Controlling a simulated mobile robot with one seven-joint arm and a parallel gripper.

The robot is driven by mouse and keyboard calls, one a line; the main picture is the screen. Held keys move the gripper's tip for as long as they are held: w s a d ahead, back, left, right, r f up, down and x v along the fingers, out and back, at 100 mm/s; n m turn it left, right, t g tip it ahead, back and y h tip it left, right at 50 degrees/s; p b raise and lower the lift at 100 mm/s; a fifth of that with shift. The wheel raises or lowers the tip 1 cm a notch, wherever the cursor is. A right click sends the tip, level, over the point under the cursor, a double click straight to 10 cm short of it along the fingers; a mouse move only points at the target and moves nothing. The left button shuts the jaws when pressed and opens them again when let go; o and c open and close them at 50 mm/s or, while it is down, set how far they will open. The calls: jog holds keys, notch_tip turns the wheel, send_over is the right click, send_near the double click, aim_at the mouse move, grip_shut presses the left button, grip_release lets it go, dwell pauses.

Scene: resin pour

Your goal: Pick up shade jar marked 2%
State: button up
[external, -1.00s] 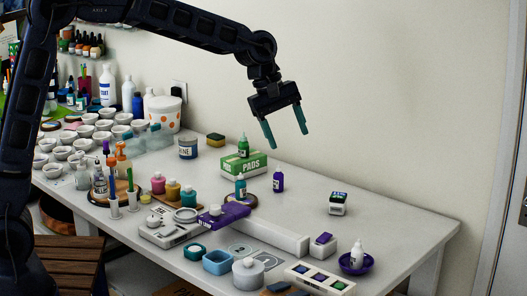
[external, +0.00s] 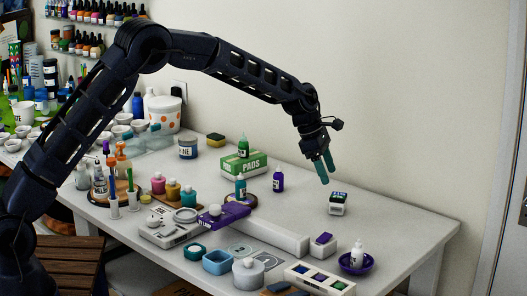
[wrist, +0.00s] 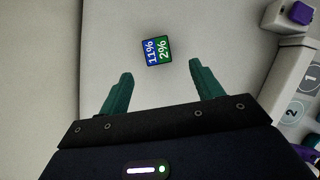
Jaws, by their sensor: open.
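A small white jar (external: 338,208) with a dark and green square top stands alone on the right part of the table. In the wrist view its top (wrist: 157,51) is split into a blue half reading 11% and a green half reading 2%. My gripper (external: 328,180) has two teal fingers and hangs above and slightly left of the jar in the external view. In the wrist view the open fingers (wrist: 160,70) are apart, with the jar just beyond the tips and between their lines. Nothing is held.
A green PADS box (external: 243,163) with a green bottle on it and a purple bottle (external: 278,180) stand to the left. A purple dish (external: 356,264) with a white bottle sits nearer the front edge. The table around the jar is clear.

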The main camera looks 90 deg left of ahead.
aim_at(337, 195)
jog(key=x, duration=0.5)
jog(key=shift+f, duration=0.1)
jog(key=shift+x, duration=2.7)
jog(key=shift+a, duration=0.15)
jog(key=c, duration=1.1)
